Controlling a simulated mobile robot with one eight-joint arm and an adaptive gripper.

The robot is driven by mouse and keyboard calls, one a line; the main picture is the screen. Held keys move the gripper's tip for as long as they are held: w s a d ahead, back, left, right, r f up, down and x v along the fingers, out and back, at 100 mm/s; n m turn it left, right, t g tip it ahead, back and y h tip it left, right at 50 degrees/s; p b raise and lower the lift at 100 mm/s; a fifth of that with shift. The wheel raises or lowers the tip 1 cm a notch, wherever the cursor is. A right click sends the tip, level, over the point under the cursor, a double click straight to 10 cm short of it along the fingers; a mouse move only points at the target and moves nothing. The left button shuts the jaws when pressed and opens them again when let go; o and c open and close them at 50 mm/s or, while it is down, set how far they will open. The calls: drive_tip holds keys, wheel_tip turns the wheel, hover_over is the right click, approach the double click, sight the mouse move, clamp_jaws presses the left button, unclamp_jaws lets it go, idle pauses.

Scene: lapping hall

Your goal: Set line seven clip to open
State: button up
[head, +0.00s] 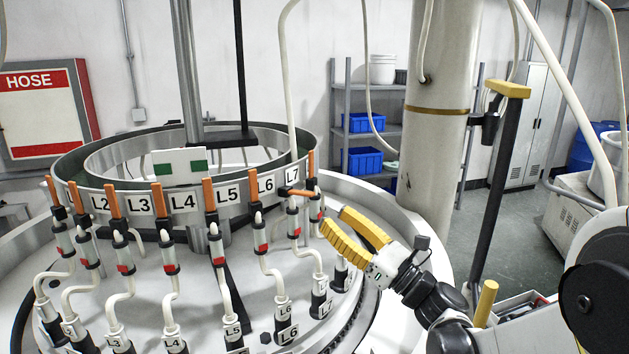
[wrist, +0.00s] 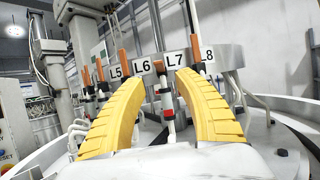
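The line seven clip (head: 297,192) shows in the head view below the L7 label (head: 292,173). Its orange lever lies sideways, across the top of its white hose fitting with a red band (head: 294,233). In the wrist view the same lever (wrist: 160,67) is seen nearly end-on, between the L6 and L7 labels. My gripper (head: 337,218) is open and empty, right of the clip in the head view. In the wrist view its yellow fingers (wrist: 155,92) frame the fitting, with a gap on both sides. I see no contact.
Neighbouring clips have upright orange levers, including one by L6 (head: 251,187) and one near L8 (wrist: 196,48). White hoses curve down to labelled ports on the round machine top. A ring wall (head: 240,208) bears the labels. A wide column (head: 433,120) stands behind my gripper.

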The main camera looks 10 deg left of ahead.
sight(308, 196)
drive_tip(key=p+x, duration=0.1)
drive_tip(key=x, duration=0.8)
drive_tip(key=shift+a, duration=0.3)
clamp_jaws()
